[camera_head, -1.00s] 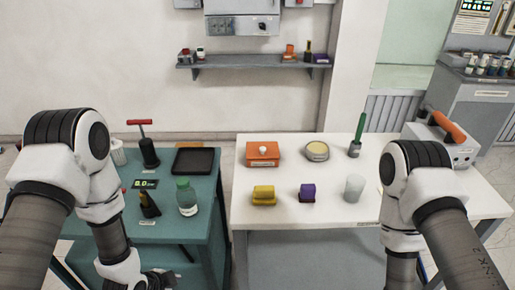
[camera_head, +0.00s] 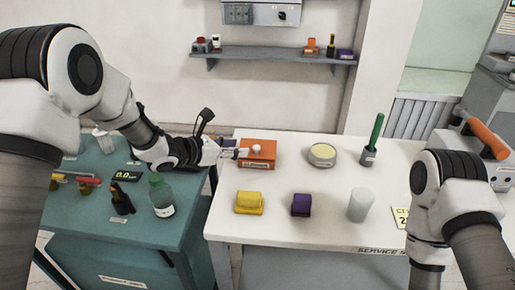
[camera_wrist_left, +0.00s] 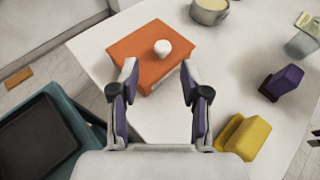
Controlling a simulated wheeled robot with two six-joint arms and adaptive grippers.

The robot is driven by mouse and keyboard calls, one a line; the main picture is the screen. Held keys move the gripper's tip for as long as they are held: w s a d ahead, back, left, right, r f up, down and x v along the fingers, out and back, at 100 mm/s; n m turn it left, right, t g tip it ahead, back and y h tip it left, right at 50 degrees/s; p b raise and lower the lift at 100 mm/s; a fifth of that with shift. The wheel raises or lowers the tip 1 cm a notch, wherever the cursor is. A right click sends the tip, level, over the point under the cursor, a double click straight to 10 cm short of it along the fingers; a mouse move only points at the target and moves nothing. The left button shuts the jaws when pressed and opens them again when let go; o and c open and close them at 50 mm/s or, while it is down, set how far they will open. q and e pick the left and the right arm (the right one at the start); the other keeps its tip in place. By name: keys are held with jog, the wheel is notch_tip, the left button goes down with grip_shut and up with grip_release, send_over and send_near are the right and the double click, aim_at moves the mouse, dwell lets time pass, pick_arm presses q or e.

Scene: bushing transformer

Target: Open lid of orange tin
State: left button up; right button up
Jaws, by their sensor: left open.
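The orange tin (camera_head: 262,159) stands near the back left corner of the white table, with a label on its front and a white knob (camera_head: 257,149) on its lid. In the left wrist view the tin (camera_wrist_left: 140,47) lies ahead, with the knob (camera_wrist_left: 162,47) on top. My left gripper (camera_head: 241,152) reaches in from the left beside the tin, close to its left edge. In the left wrist view its fingers (camera_wrist_left: 158,83) are spread apart with nothing between them, nearly level with the tin's near edge. My right gripper is out of view; only its arm shows.
The white table (camera_head: 300,228) also holds a yellow block (camera_head: 249,202), a purple block (camera_head: 301,204), a pale cylinder (camera_head: 360,205), a round tin (camera_head: 322,155) and a green-handled tool (camera_head: 375,137). A green-capped bottle (camera_head: 161,196) stands on the teal table (camera_head: 150,238).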

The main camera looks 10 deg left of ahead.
aim_at(255, 147)
pick_arm(q)
jog(key=shift+w+d+f+p, duration=0.15)
jog(key=shift+w+d+p, duration=0.15)
jog(key=shift+d, duration=0.35)
jog(key=shift+w+d+f+p, duration=0.15)
jog(key=shift+w+d, duration=0.15)
jog(key=shift+d, duration=0.3)
jog(key=x, duration=0.4)
jog(key=shift+w+a+f, duration=0.2)
jog(key=shift+a+f, duration=0.05)
jog(key=shift+a, duration=0.05)
jog(key=shift+s+a+r, duration=0.3)
jog(key=shift+s, duration=0.15)
jog(key=shift+c, duration=0.3)
grip_shut()
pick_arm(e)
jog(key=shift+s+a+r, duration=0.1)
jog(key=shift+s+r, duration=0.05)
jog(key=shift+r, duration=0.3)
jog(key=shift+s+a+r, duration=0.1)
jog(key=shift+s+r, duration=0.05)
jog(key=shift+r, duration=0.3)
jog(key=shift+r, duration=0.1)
